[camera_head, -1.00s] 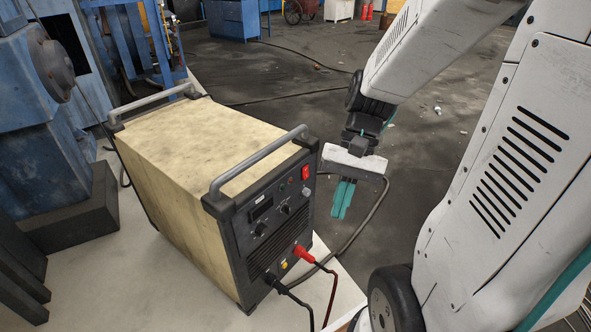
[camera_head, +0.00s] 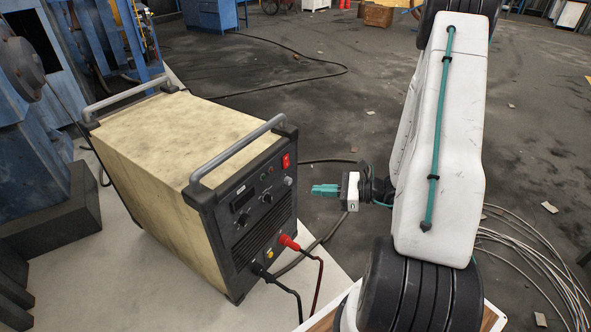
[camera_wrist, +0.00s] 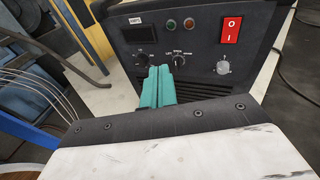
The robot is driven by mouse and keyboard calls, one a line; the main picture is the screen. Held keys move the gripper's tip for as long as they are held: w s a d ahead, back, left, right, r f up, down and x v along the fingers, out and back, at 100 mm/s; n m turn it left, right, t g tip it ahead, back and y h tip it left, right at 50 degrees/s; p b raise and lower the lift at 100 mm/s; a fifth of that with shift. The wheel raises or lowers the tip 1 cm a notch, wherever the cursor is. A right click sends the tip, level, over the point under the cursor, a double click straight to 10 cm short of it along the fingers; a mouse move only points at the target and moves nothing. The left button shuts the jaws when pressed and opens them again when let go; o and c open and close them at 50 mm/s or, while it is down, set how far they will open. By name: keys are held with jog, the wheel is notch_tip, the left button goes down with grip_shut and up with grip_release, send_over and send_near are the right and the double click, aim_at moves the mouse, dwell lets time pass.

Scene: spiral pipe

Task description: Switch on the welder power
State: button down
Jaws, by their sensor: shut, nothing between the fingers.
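The welder (camera_head: 165,140) is a cream box with a black front panel and grey handles, standing on a pale surface. Its red power switch (camera_head: 286,161) is at the upper right of the panel. In the wrist view the red rocker switch (camera_wrist: 231,30) shows "O" above "I", with two knobs, two small lamps and a display to its left. My gripper (camera_head: 313,190) is shut and empty, with its teal fingers pointing at the panel from the right in the head view, apart from the switch. In the wrist view the fingertips (camera_wrist: 160,70) appear left of and below the switch, over the knob area.
A red plug (camera_head: 289,242) and a black plug (camera_head: 262,271) with cables stick out of the lower panel. Blue machinery (camera_head: 35,130) stands to the left. Looped cables (camera_head: 530,260) lie on the floor at right. Dark floor behind the welder is mostly open.

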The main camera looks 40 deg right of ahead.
aim_at(288, 166)
jog(key=w+d+f+m+t+h, duration=0.2)
jog(key=w+d+m+t+h, duration=0.1)
jog(key=d, duration=0.4)
jog(key=shift+m+t+h, duration=0.3)
jog(key=shift+m+h, duration=0.5)
jog(key=shift+h, duration=0.3)
jog(key=shift+w, duration=0.15)
jog(key=x, duration=1.4)
jog(key=shift+d+f, duration=0.1)
